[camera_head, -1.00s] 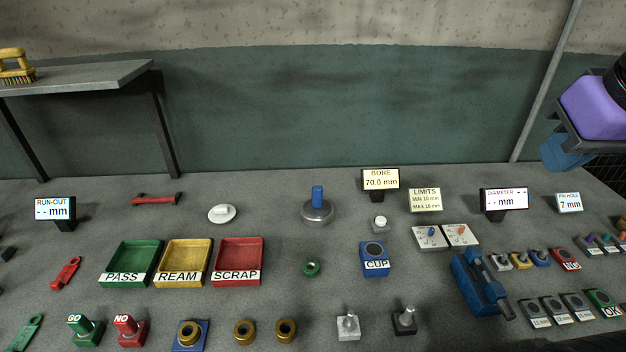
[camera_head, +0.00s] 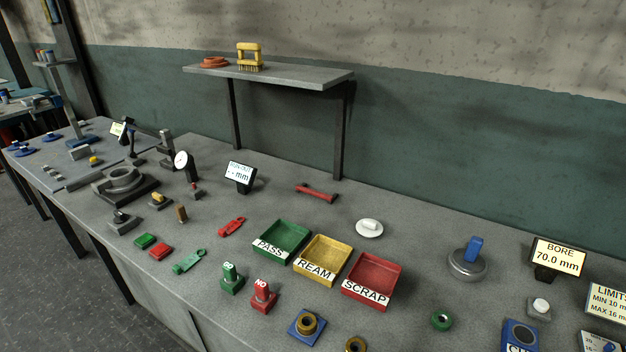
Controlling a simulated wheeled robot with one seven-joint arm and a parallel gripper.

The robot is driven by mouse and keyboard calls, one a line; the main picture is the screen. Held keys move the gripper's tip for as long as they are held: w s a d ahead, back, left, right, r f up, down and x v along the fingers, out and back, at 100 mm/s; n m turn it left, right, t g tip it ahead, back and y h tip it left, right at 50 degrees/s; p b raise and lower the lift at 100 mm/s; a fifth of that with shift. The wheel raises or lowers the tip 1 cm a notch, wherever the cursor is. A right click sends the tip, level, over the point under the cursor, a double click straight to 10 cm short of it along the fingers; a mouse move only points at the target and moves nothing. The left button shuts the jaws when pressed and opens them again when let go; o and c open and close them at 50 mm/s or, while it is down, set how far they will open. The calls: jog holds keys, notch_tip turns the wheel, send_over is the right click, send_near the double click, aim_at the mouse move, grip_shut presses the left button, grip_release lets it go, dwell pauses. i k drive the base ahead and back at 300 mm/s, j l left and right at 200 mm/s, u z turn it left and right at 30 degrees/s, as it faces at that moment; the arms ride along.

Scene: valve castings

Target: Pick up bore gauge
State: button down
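A round grey metal disc with an upright blue handle (camera_head: 469,262) stands on the bench at the right, beside the display reading BORE 70.0 mm (camera_head: 558,258). It looks like the bore gauge, but no label on it confirms this. It stands upright with nothing touching it. My gripper is not in view.
Green PASS (camera_head: 304,240), yellow REAM (camera_head: 347,246) and red SCRAP (camera_head: 397,272) trays stand mid-bench. A white round lidded piece (camera_head: 369,228) and a green ring (camera_head: 442,320) are nearby. A shelf (camera_head: 300,76) overhangs the back. A dial gauge (camera_head: 183,161) stands left.

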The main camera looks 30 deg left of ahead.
aim_at(468, 260)
jog(key=k+u, duration=0.1)
jog(key=k, duration=0.55)
jog(key=u, duration=0.4)
jog(key=j+u, duration=0.1)
jog(key=u, duration=0.7)
jog(key=i+u, duration=0.1)
jog(key=u, duration=0.3)
jog(key=i+j+u, duration=0.15)
jog(key=i, duration=0.2)
jog(key=i+j+u, duration=0.15)
jog(key=i, duration=0.2)
jog(key=z, duration=2.05)
jog(key=i+l, duration=0.3)
jog(key=i+u, duration=0.05)
jog(key=i, duration=0.05)
